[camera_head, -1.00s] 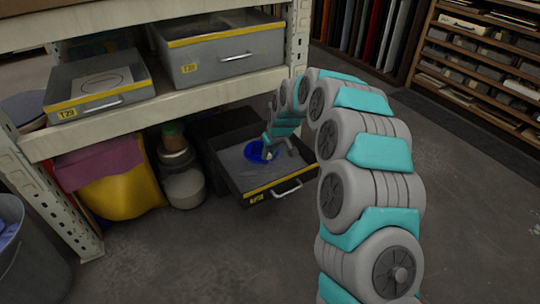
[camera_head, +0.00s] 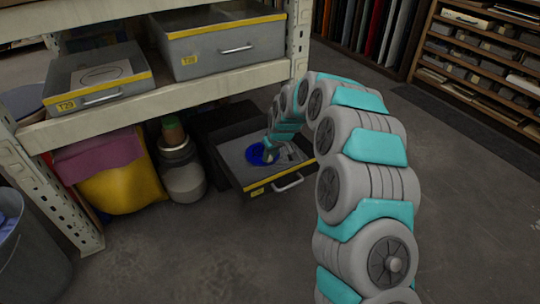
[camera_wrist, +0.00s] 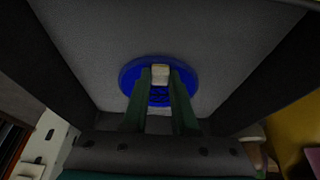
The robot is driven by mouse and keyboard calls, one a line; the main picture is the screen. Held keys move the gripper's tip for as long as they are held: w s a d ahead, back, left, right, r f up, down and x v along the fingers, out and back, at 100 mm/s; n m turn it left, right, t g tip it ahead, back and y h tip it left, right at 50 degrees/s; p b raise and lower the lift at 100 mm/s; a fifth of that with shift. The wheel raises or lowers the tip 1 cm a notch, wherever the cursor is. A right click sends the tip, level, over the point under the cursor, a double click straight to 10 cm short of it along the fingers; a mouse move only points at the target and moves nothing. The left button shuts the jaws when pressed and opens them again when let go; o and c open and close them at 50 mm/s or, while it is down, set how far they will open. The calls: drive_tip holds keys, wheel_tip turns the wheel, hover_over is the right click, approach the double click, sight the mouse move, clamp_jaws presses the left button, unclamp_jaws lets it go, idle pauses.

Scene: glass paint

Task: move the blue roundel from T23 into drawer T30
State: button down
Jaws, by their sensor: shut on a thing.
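The blue roundel (camera_head: 257,157) is a flat, deep-blue disc inside the outline of an open, dark lower drawer (camera_head: 234,172). My gripper (camera_head: 268,151) reaches down over it. In the wrist view, my gripper (camera_wrist: 160,74) is shut on a pale block at the middle of the roundel (camera_wrist: 133,76). The disc spreads out around the fingertips, above the drawer's grey floor (camera_wrist: 85,40). I cannot tell whether it touches the floor. The lower drawer's label is too small to read. A second flat shape lies near the disc, partly hidden by my arm.
On the shelf above are an open drawer marked T29 (camera_head: 118,94) and a larger drawer (camera_head: 222,50). Jars (camera_head: 184,180) and a yellow cloth (camera_head: 120,190) stand left of the lower drawer. A grey bin (camera_head: 30,255) is at far left. The floor in front is clear.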

drive_tip(key=shift+f, duration=0.55)
idle(1.7)
drive_tip(key=c, duration=0.6)
unclamp_jaws()
drive_tip(key=s+d+r+m+g+h+p, duration=0.1)
drive_tip(key=s+d+r+p, duration=0.3)
drive_tip(key=s+r, duration=0.7)
drive_tip(key=s+d+r+m+g+p, duration=0.1)
drive_tip(key=s+d+r+p, duration=0.2)
drive_tip(key=s+d+r, duration=0.65)
drive_tip(key=s+d+r+m+g+p, duration=0.1)
drive_tip(key=s+d+r, duration=0.1)
drive_tip(key=s, duration=0.8)
drive_tip(key=s+d+r+m+g+h+p, duration=0.1)
drive_tip(key=s+r, duration=0.3)
drive_tip(key=s, duration=0.7)
drive_tip(key=s+d+r+m+g+p, duration=0.1)
drive_tip(key=s+d+r+m+p, duration=0.1)
drive_tip(key=s, duration=0.8)
drive_tip(key=shift+s+d+r+m+g+h+p, duration=0.15)
drive_tip(key=shift+d+r+m+g+h+p, duration=0.2)
drive_tip(key=shift+d+r+p, duration=0.5)
